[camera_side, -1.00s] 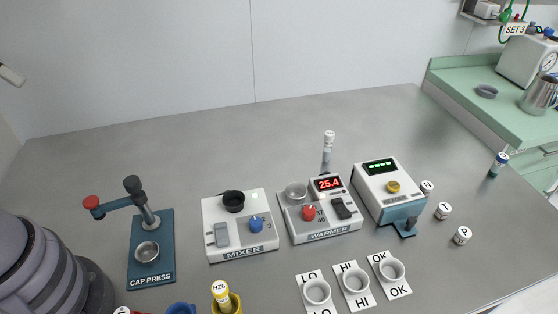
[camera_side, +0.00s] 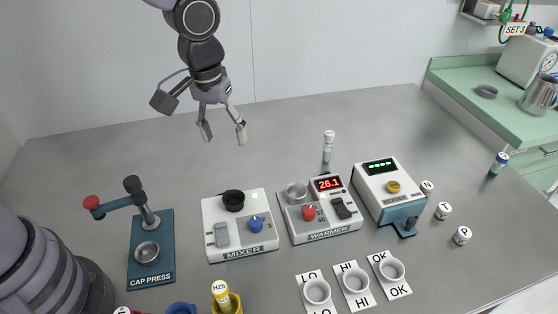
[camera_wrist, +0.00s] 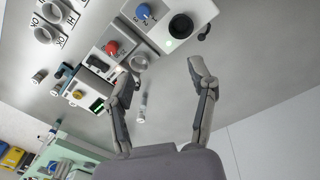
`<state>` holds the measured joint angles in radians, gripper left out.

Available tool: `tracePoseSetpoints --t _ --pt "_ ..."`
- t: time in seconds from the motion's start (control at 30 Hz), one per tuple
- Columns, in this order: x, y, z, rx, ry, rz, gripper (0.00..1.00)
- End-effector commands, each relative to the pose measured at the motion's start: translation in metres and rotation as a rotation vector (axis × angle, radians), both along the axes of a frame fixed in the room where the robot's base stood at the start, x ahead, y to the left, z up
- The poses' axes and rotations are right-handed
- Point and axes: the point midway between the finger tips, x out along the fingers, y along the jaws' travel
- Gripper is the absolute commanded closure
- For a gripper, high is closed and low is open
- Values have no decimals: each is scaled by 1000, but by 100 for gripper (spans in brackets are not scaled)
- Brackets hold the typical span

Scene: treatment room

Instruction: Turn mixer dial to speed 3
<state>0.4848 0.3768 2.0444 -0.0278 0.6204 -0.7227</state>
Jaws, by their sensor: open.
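The mixer (camera_side: 241,244) is a white box on the grey bench in the side view. It has a blue dial (camera_side: 256,224), a black round cup (camera_side: 233,201), a grey switch (camera_side: 221,234) and a lit green spot. My gripper (camera_side: 223,140) is open and empty, high above and behind the mixer, apart from it. In the wrist view, my gripper (camera_wrist: 161,75) has its two fingers spread wide, with the mixer (camera_wrist: 165,28) beyond them near the top edge. The blue dial (camera_wrist: 144,11) shows there too. The dial's exact setting is too small to read.
The warmer (camera_side: 325,228), with a red dial and a display reading 26.1, stands close right of the mixer. A cap press (camera_side: 151,275) stands to the left. A yellow vial holder (camera_side: 228,303) and several labelled cup holders (camera_side: 317,291) are in front. The bench behind is mostly clear.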

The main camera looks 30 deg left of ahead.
Motion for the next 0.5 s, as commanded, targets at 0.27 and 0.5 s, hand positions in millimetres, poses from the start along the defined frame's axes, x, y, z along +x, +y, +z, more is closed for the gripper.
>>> tracePoseSetpoints --t 0.27,0.5 --pt "1 -43 -68 31 73 50 43" --pt "1 -44 -97 35 79 54 43"
